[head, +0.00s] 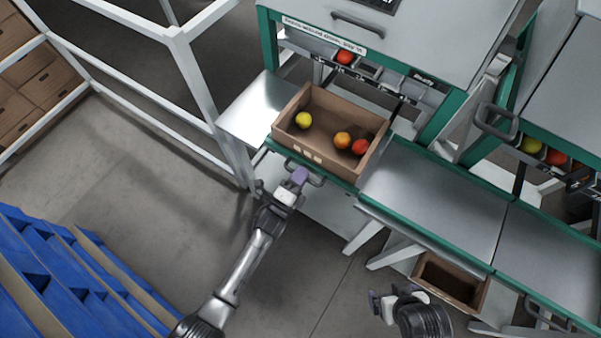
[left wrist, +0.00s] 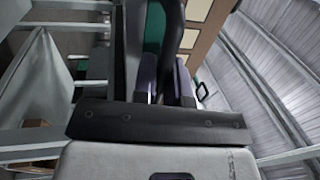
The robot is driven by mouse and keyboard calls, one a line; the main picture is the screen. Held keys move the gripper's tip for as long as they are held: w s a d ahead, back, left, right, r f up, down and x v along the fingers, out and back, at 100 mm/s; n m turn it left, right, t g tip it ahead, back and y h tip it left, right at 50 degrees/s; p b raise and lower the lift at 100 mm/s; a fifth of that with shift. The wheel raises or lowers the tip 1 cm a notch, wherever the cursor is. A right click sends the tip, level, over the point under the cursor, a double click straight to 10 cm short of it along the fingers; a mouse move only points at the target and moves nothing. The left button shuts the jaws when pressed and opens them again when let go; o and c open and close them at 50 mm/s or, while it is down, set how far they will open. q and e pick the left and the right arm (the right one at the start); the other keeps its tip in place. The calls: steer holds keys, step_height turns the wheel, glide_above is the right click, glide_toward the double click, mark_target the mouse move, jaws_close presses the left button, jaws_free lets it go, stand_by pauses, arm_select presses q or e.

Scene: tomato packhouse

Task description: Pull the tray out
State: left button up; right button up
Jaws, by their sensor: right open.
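The tray (head: 272,145) is a green-edged shelf under the machine in the head view, with a dark handle (head: 316,181) on its front. A brown crate (head: 318,163) rests on it, holding a yellow, an orange and a red tomato. My left gripper (head: 299,176) is at the handle. In the left wrist view its purple-padded fingers (left wrist: 166,85) stand on either side of the dark handle bar (left wrist: 171,40) and appear closed on it. My right gripper (head: 383,300) is open and empty, low beside another brown crate.
An empty brown crate (head: 452,283) sits low under the green-edged bench (head: 440,200) on the right. A white metal frame (head: 195,80) stands to the left. Blue crates (head: 60,280) are stacked at lower left. The grey floor (head: 130,170) between is clear.

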arm_select(q)
steer(key=o, duration=0.4)
steer(key=shift+o, duration=0.2)
steer(key=p+v, duration=0.2)
steer(key=v, duration=1.1)
steer(key=shift+s+a, duration=0.2)
steer(key=shift+s, duration=0.1)
steer(key=shift+f, duration=0.15)
